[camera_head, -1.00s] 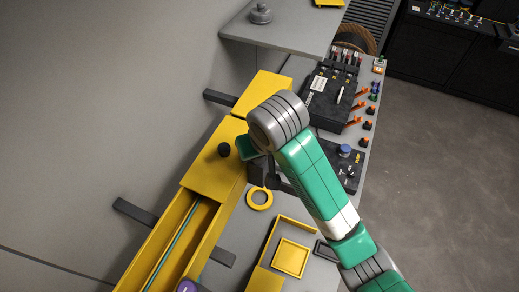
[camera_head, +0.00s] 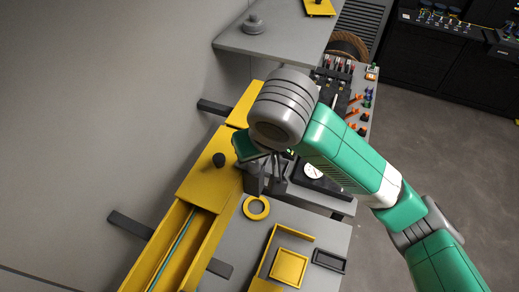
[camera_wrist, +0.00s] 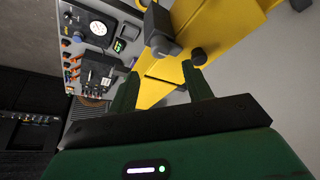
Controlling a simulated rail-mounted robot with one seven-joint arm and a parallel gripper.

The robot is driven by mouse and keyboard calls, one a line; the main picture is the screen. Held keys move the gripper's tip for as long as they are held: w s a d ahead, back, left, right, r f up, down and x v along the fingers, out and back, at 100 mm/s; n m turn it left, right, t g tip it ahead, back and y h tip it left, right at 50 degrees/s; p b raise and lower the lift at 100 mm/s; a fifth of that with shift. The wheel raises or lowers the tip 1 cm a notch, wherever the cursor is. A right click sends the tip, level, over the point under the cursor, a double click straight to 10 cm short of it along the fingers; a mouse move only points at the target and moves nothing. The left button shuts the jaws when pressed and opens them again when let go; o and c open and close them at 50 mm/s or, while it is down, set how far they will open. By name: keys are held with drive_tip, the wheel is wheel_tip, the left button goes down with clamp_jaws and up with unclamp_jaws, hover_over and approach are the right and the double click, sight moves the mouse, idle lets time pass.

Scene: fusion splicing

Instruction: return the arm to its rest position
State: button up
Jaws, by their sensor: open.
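My gripper (camera_wrist: 160,80) shows in the wrist view with its two green fingers apart and nothing between them. Past the fingers are a yellow cabinet with a round black knob (camera_wrist: 198,56) and a dark grey block (camera_wrist: 160,38). In the head view my green and grey arm reaches from the lower right to above the yellow cabinet (camera_head: 210,178). My grey wrist joint covers most of the gripper there; only a green part shows beside the cabinet's edge. The fingertips appear clear of the surfaces, though their exact height cannot be told.
A yellow ring (camera_head: 256,208), a yellow square tray (camera_head: 288,268) and a dark small tray (camera_head: 329,261) lie on the grey bench (camera_head: 225,250). A grey shelf (camera_head: 290,45) stands at the top. Black equipment lies partly behind my arm. The floor at right is clear.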

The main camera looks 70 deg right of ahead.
idle(0.6)
drive_tip(key=w+a+r+n+t+y, duration=0.2)
drive_tip(key=w+a+r+n+t, duration=0.6)
drive_tip(key=w+a+r, duration=0.95)
drive_tip(key=w+a+r+t+y, duration=0.2)
drive_tip(key=a+r+t, duration=0.5)
drive_tip(key=a, duration=0.4)
drive_tip(key=s+a+r+n+t, duration=0.1)
drive_tip(key=s+a+r+t, duration=0.6)
drive_tip(key=shift+s+a+r+n, duration=0.25)
drive_tip(key=shift+a+r+n, duration=0.15)
